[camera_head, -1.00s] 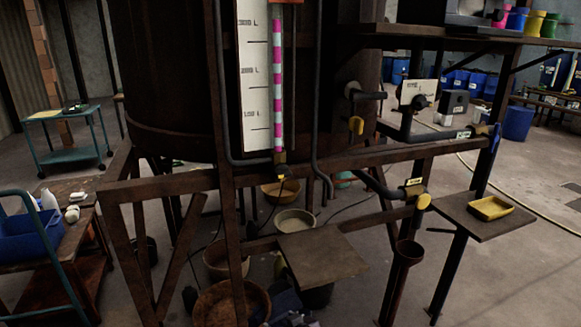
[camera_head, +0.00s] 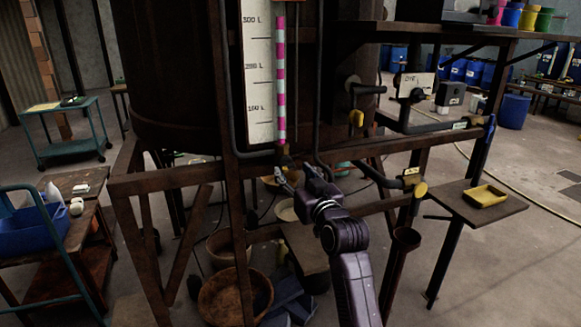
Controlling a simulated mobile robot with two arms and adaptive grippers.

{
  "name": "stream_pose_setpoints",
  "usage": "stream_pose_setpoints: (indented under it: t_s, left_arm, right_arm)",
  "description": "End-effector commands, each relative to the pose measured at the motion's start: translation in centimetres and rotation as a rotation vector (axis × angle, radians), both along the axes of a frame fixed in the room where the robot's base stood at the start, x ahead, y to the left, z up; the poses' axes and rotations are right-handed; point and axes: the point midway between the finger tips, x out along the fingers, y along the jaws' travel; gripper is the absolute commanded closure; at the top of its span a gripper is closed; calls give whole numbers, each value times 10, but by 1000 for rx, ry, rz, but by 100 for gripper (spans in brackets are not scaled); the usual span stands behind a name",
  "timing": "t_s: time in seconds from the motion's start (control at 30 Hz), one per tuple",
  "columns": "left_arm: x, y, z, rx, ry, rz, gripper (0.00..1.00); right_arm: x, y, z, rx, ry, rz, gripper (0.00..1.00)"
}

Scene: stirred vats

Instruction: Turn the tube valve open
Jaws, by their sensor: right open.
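The sight tube (camera_head: 281,80), striped pink and white, stands beside a white litre scale (camera_head: 258,75) on the front of the dark vat (camera_head: 175,70). The small dark tube valve (camera_head: 284,159) sits at the tube's foot; its lower part is hard to make out behind or beside my gripper. My right gripper (camera_head: 297,178) is open, with its fingers just below and to the right of this valve. I cannot tell whether they touch it. My left gripper is not in view.
A rusty frame beam (camera_head: 165,180) crosses in front of the vat at valve height. A side shelf (camera_head: 460,200) holds a yellow tray (camera_head: 485,196). Bowls (camera_head: 232,295) stand on the floor below.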

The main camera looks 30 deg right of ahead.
Motion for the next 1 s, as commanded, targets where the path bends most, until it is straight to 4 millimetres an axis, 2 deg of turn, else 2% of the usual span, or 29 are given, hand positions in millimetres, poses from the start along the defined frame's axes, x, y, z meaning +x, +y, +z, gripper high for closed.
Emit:
stream_pose_setpoints:
  t_s: [0.2, 0.6, 0.9, 1.0]
  left_arm:
    - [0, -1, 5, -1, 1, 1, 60]
    - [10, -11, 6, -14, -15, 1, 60]
    - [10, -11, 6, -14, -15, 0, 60]
    - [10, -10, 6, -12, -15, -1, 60]
  right_arm:
    - [22, -5, 0, 0, 1, 1, 51]
    - [27, -6, -1, -1, 0, 1, 52]
    - [27, -6, -1, -1, 1, 1, 85]
    - [27, -6, -1, -1, 1, 1, 93]
